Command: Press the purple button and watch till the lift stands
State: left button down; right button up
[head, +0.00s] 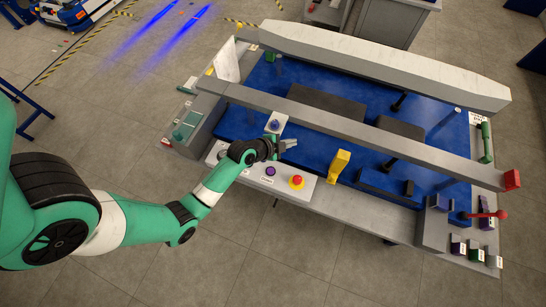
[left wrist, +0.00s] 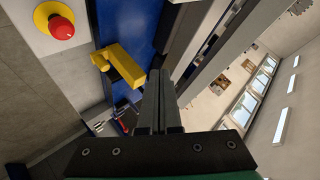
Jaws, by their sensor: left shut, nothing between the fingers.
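The purple button (head: 270,171) sits on a light grey control panel (head: 246,173) at the near edge of the blue lift cart in the head view. A red button on a yellow base (head: 296,181) is to its right, and it also shows in the left wrist view (left wrist: 61,27). My left gripper (head: 291,143) is shut and empty. It is above the panel's far side, beyond the purple button in the picture and apart from it. In the left wrist view its fingers (left wrist: 160,90) are together. The purple button does not show there. My right gripper is not in view.
A yellow lever (head: 339,166) stands right of the panel. A blue knob on a white block (head: 275,125) is just beyond my gripper. A grey beam (head: 370,133) spans the cart. A red-knobbed lever (head: 500,214) is at the right end. The near floor is clear.

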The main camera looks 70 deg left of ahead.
pick_arm(q)
jog(key=n+g+b, duration=0.2)
jog(key=b, duration=0.1)
send_over(268, 172)
notch_tip(268, 172, down, 11)
jog(key=shift+y, duration=0.3)
jog(key=shift+b, duration=0.35)
notch_tip(268, 172, down, 9)
jog(key=b, duration=0.8)
jog(key=shift+r, duration=0.15)
dwell(0.5)
jog(key=shift+f+b, duration=0.35)
jog(key=shift+f, duration=0.05)
